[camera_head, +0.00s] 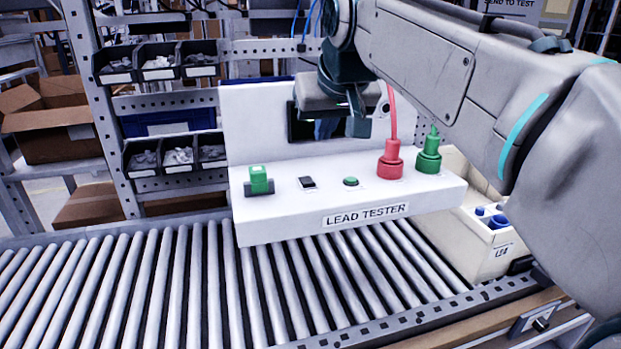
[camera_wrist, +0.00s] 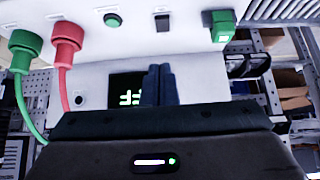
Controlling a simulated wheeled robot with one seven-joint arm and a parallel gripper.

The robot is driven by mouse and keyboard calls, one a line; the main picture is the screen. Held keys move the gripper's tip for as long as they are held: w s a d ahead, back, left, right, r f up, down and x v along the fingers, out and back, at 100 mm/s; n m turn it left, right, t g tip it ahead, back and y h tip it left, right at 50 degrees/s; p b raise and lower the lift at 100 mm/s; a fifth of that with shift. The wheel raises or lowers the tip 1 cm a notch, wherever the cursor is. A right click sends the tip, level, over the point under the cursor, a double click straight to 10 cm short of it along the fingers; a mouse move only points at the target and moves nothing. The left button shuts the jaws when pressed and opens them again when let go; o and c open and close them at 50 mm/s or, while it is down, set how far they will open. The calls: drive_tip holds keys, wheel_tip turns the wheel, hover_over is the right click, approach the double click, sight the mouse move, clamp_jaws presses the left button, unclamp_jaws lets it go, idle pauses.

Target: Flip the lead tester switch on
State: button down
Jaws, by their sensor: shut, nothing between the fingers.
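The white lead tester (camera_head: 285,217) sits on the roller conveyor. Its small black rocker switch (camera_head: 307,183) is on the top face, between a green block connector (camera_head: 260,180) and a round green button (camera_head: 351,181). The switch also shows at the top of the wrist view (camera_wrist: 162,21); its position is too small to tell. My gripper (camera_head: 358,130) is above the tester, in front of its back panel and right of the switch in the head view. In the wrist view its dark fingers (camera_wrist: 160,68) are together and empty, in line with the switch but apart from it.
A red plug (camera_head: 390,160) and a green plug (camera_head: 428,157) with cables stand on the tester's right. A dark display (camera_wrist: 125,90) with lit green characters is on the back panel. A cream bin (camera_head: 485,250) stands at right. The front rollers are clear.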

drive_tip(key=shift+w+a+r, duration=0.1)
drive_tip(key=shift+a+r, duration=0.15)
drive_tip(key=shift+r, duration=0.15)
hover_over(308, 181)
drive_tip(key=s, duration=0.2)
drive_tip(key=f, duration=0.7)
drive_tip(key=shift+s+d+f+b, duration=0.15)
drive_tip(key=shift+d+f+b, duration=0.15)
drive_tip(key=shift+d+b, duration=0.05)
wheel_tip(308, 181, down, 3)
drive_tip(key=shift+f, duration=0.2)
drive_tip(key=shift+f+b, duration=0.3)
drive_tip(key=shift+f, duration=0.2)
